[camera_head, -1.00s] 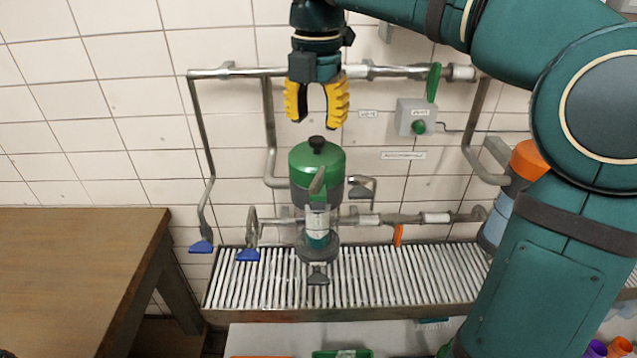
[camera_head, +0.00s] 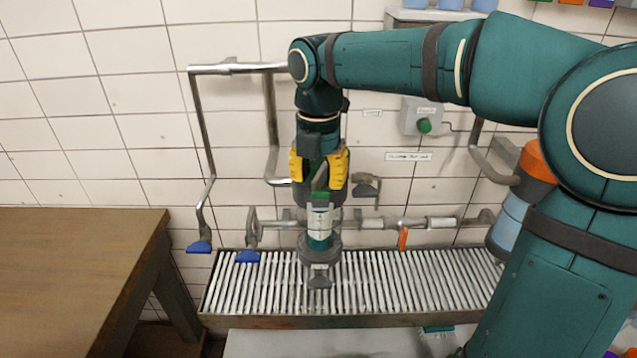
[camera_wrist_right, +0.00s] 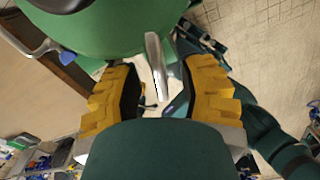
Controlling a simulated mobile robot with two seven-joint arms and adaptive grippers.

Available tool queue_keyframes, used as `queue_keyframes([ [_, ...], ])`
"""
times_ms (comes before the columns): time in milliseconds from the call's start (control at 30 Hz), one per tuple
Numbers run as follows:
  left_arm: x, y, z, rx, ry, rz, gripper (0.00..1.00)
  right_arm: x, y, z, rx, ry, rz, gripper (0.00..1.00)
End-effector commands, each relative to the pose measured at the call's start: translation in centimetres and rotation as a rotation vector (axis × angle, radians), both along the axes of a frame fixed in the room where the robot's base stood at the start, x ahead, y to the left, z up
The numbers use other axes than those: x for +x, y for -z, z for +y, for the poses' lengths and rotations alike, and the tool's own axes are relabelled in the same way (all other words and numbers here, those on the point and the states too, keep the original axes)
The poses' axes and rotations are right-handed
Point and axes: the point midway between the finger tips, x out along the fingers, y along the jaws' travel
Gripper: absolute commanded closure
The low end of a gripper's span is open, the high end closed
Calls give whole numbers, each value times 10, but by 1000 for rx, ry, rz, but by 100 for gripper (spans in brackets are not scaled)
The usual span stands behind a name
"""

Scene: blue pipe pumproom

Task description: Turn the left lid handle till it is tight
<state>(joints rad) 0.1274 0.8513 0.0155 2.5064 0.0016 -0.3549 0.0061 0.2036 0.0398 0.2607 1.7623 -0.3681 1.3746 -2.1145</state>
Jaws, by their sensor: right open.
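A green vessel (camera_wrist_right: 110,30) fills the top of the right wrist view. A grey metal lever handle (camera_wrist_right: 157,68) stands out from it, between my yellow fingers, with gaps on both sides. I cannot tell whether this is the left lid handle. My left gripper is not in view.
The vessel stands over a slatted metal grate (camera_head: 400,285). Blue-handled taps (camera_head: 199,247) hang at left, and an orange-handled valve (camera_head: 403,239) sits on the lower pipe. A wooden table (camera_head: 70,260) is at left. A switch box (camera_head: 421,115) is on the tiled wall.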

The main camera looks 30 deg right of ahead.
Motion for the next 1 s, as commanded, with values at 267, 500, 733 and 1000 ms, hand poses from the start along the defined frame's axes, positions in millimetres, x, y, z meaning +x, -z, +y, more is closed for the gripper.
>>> queue_keyframes([
  [267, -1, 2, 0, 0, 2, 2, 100, 0, 8, 0, -1, 0, 1, 60],
  [500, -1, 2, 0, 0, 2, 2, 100, 0, 8, 0, 0, 0, 1, 88],
  [733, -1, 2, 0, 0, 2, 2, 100, 0, 8, 0, 0, 0, 1, 100],
  [1000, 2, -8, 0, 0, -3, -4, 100, 1, 6, 1, 0, 98, 3, 100],
])
